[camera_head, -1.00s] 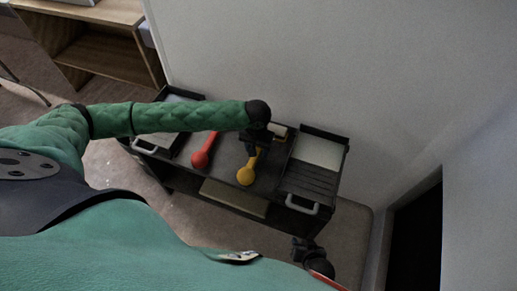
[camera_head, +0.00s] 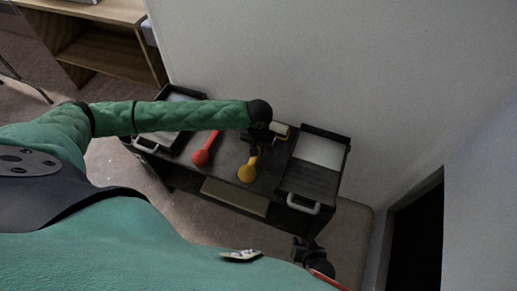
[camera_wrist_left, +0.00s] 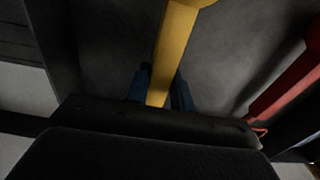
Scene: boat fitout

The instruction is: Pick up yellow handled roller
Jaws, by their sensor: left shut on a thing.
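The yellow handled roller (camera_head: 247,173) is over the dark top of the cart (camera_head: 226,172), its round yellow handle end towards me. My left gripper (camera_head: 254,150) is above it, with the arm hiding part of the roller. In the left wrist view the yellow handle (camera_wrist_left: 172,50) runs between the two blue fingers of my left gripper (camera_wrist_left: 163,92), which are shut on it. I cannot tell whether it touches the cart top. My right gripper (camera_head: 302,247) is low, in front of the cart's right end; its jaws are too small and dark to read.
A red handled roller (camera_head: 201,157) lies left of the yellow one; it also shows in the left wrist view (camera_wrist_left: 290,92). A black tray with a white handle (camera_head: 303,208) is on the right, another (camera_head: 145,147) on the left. The wall (camera_head: 330,70) is close behind.

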